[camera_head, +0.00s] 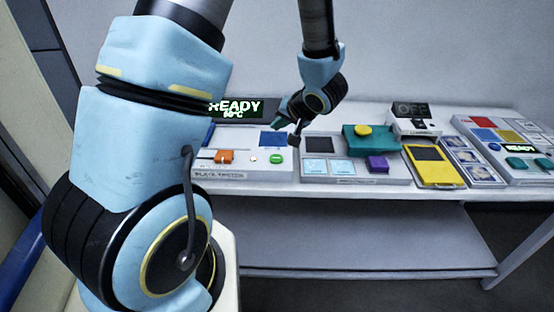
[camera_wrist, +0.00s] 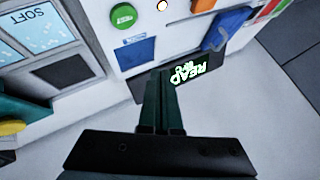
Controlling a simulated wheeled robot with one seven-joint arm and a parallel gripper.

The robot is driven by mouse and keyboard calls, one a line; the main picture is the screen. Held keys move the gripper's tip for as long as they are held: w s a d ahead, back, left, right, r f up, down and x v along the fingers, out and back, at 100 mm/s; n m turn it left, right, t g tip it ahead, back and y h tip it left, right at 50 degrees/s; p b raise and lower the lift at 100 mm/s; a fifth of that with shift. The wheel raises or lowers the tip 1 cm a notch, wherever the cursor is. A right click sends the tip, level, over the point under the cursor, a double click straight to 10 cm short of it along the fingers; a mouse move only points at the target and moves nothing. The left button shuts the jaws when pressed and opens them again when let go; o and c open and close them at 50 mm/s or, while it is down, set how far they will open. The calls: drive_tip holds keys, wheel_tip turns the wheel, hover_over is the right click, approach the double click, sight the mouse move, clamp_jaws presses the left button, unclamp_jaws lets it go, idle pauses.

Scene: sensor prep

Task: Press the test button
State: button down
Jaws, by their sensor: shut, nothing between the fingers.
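The green round button (camera_head: 277,158) sits at the right front of a white station (camera_head: 240,171) on the bench. It also shows in the wrist view (camera_wrist: 123,15), at the top left. I take it as the test button, but its marking is too small to read. My gripper (camera_head: 281,123) is above and behind the button, over the back of the station. In the wrist view its dark green fingers (camera_wrist: 162,75) are together and empty, apart from the button, with the READY display (camera_wrist: 188,74) just beside their tips.
The station also has an orange slider (camera_head: 224,157), a small white light (camera_head: 253,159) and a blue panel (camera_head: 272,138). To its right are a teal block (camera_head: 370,141), a purple block (camera_head: 378,162) and a yellow device (camera_head: 433,167). An OFF display (camera_head: 411,110) stands behind.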

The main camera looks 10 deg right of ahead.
drive_tip(key=b, duration=0.8)
hover_over(278, 160)
wheel_tip(278, 160, down, 7)
drive_tip(key=shift+r, duration=0.15)
drive_tip(key=shift+f, duration=0.9)
idle(0.7)
drive_tip(key=shift+f, duration=0.4)
drive_tip(key=shift+f, duration=0.45)
idle(0.5)
drive_tip(key=shift+r+p, duration=0.1)
drive_tip(key=shift+p, duration=0.2)
drive_tip(key=shift+r+p, duration=0.85)
drive_tip(key=shift+p, duration=0.35)
